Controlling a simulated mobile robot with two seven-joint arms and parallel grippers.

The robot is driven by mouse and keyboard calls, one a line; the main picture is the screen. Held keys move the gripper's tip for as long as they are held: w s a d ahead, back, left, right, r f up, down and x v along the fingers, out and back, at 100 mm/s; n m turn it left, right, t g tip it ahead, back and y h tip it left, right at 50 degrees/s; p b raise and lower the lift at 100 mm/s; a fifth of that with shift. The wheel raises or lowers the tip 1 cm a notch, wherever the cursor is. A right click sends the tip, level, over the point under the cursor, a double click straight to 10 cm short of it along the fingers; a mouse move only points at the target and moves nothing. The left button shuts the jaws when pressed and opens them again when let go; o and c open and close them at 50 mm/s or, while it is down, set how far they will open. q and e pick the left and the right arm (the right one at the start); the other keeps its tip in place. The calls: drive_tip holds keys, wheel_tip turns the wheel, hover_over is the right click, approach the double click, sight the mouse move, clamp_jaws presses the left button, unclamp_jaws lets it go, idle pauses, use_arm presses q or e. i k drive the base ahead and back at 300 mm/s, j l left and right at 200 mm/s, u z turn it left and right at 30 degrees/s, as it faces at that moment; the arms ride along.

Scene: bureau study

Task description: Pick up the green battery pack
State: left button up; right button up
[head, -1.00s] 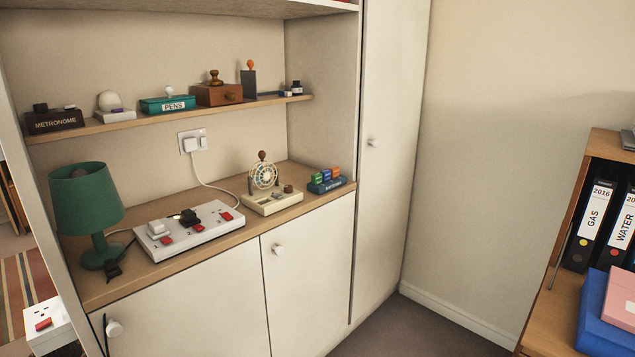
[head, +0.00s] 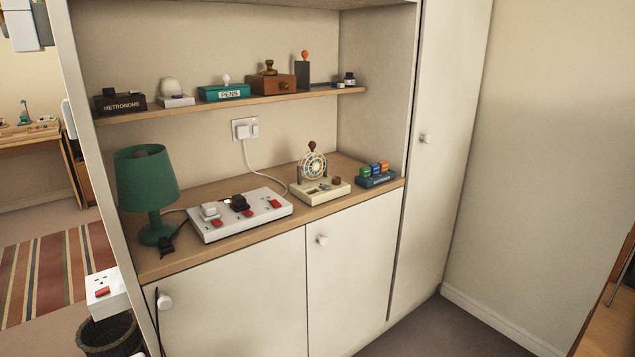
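A small green battery pack (head: 365,173) stands in a dark blue holder (head: 379,181) at the right end of the wooden counter. A blue pack (head: 374,168) and an orange pack (head: 383,166) stand beside it in the same holder. The green one is the leftmost of the three.
A cream device with a wheel (head: 313,167) stands just left of the holder. Further left are a white power strip (head: 240,213) and a green lamp (head: 147,180). A shelf (head: 290,98) with several items hangs above. Open floor (head: 410,328) lies in front at right.

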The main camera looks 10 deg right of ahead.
sight(364, 172)
drive_tip(key=i+l+u, duration=0.15)
drive_tip(key=i+l, duration=0.15)
drive_tip(key=i+l+u, duration=0.2)
drive_tip(key=l, duration=0.25)
drive_tip(key=i+l+u, duration=0.15)
drive_tip(key=i+l, duration=0.15)
drive_tip(key=i+l+u, duration=0.15)
drive_tip(key=l, duration=0.4)
drive_tip(key=i, duration=0.1)
